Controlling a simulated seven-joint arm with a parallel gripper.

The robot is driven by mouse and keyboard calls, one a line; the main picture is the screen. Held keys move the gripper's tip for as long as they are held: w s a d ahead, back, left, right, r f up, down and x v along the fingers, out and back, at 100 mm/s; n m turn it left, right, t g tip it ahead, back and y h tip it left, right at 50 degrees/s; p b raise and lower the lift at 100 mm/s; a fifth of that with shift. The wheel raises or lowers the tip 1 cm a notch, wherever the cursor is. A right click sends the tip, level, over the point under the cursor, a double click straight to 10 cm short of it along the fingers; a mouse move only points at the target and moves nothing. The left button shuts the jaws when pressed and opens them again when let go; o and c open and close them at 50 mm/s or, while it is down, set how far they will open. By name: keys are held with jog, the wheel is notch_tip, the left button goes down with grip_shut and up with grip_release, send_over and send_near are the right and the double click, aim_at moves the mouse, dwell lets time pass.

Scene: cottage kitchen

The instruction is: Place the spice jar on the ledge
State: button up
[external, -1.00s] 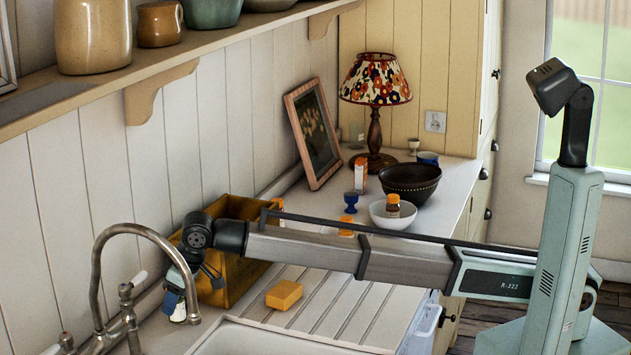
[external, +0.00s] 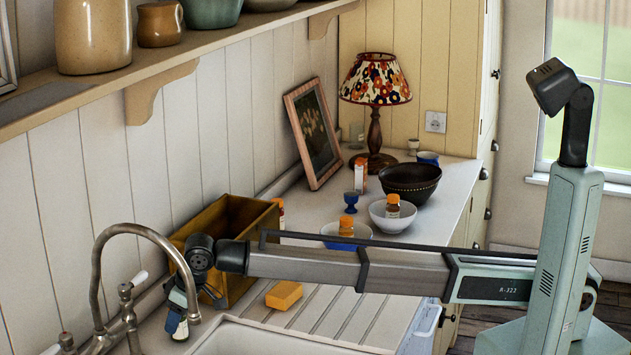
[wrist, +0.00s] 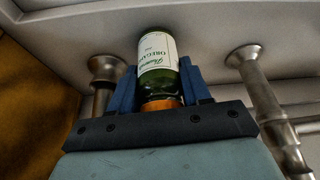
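My gripper (wrist: 168,88) points down with its blue fingers on both sides of the spice jar (wrist: 158,65). It looks shut on the jar. The jar is a green bottle with an orange cap toward my palm and a white label reading oregano. In the external view my gripper (external: 178,308) is low behind the sink, beside the faucet, and the jar's lower end (external: 180,330) shows under it. I cannot tell whether the jar's base touches the surface. A narrow raised ledge (external: 286,181) runs along the foot of the wall.
The curved faucet (external: 98,275) stands close left of my gripper. A wooden crate (external: 242,278) is just to the right. A yellow sponge (external: 284,295) lies on the drainboard. Bowls holding orange-capped jars (external: 376,221) stand farther back. A wall shelf (external: 168,77) with pots is above.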

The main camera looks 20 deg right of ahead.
jog(key=o, duration=0.4)
jog(key=shift+r, duration=0.1)
jog(key=v, duration=1.2)
